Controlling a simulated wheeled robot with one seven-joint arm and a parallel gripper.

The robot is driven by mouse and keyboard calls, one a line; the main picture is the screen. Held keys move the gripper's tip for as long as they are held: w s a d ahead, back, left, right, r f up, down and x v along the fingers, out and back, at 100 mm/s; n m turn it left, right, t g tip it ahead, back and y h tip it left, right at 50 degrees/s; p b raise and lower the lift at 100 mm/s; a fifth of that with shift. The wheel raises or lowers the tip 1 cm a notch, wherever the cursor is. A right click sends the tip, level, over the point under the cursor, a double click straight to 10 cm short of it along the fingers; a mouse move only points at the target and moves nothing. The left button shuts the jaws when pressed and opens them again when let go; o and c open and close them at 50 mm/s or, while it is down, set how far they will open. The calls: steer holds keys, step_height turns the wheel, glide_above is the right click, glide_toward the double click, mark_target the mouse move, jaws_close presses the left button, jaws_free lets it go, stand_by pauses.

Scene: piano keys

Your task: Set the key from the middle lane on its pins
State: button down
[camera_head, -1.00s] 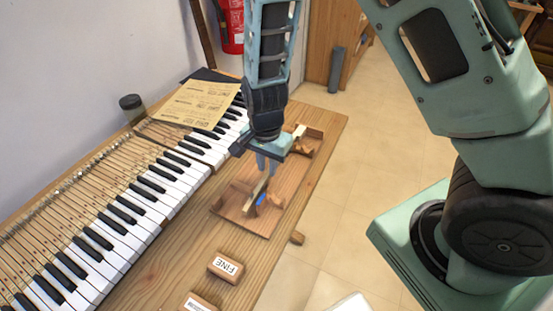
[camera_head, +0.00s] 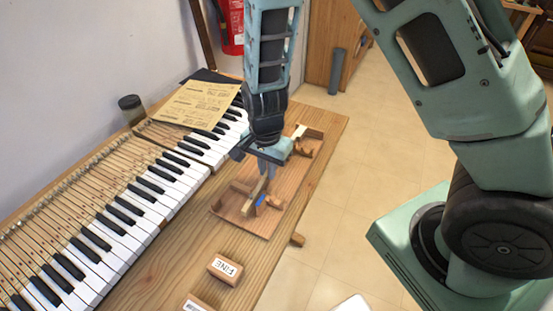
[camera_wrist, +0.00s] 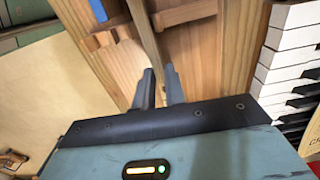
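A wooden tray (camera_head: 228,209) with low dividers stands on the bench right of the piano keyboard (camera_head: 150,190). A narrow pale wooden key (camera_head: 257,189) stands on edge in its middle part, beside a small blue mark (camera_head: 261,199). My gripper (camera_head: 267,168) points down over this key. In the wrist view the fingers (camera_wrist: 160,70) stand a little apart, with the key (camera_wrist: 147,30) running between them; whether they touch it is hard to see. Another key with a pale end (camera_head: 299,131) lies at the tray's far end. The keyboard's pins are too small to make out.
A paper sheet (camera_head: 198,103) lies over the far keys, and a dark jar (camera_head: 131,108) stands behind the keyboard. A wooden block labelled FINE (camera_head: 225,269) and another labelled block (camera_head: 197,303) sit in front. The bench between tray and blocks is clear.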

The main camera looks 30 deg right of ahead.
steer(key=shift+r, duration=0.15)
step_height(320, 180, up, 8)
steer(key=p, duration=0.8)
steer(key=shift+r+p, duration=0.15)
steer(key=shift+p, duration=0.2)
stand_by(0.3)
